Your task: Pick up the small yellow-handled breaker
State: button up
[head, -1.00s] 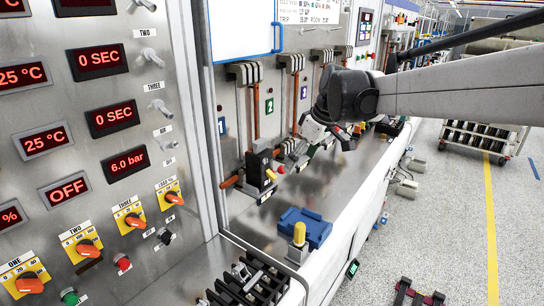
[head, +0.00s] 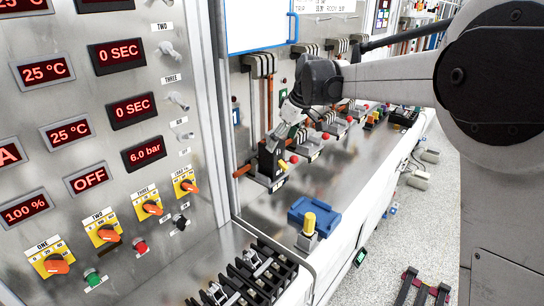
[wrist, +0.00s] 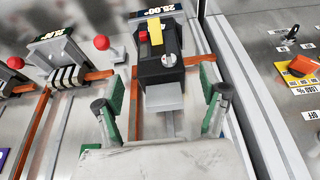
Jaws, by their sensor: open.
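A small black breaker with a yellow handle (wrist: 155,32) sits at the first bay of the bench, and it also shows in the head view (head: 269,160). In the wrist view it is upright ahead of my gripper (wrist: 163,108), between the lines of the two fingers. My gripper is open and empty, with green-padded fingers apart. A grey block lies between the fingertips and the black body; I cannot tell its exact distance. In the head view my gripper (head: 287,127) is just above and right of the breaker, partly overlapping its top.
A red ball knob (wrist: 101,43) and orange bars (wrist: 222,105) flank the breaker. The control panel (head: 120,215) stands at left. Bare bench lies between.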

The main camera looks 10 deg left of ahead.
jog(key=shift+w+a+p, duration=0.2)
jog(key=shift+w+a, duration=0.2)
jog(key=shift+a, duration=0.25)
jog(key=shift+w+a+p, duration=0.2)
jog(key=shift+w+a, duration=0.15)
jog(key=shift+a, duration=0.25)
jog(key=shift+x, duration=1.05)
jog(key=shift+w+a+f, duration=0.15)
jog(key=shift+a+f, duration=0.1)
jog(key=shift+f, duration=0.25)
grip_shut()
jog(key=shift+r, duration=0.1)
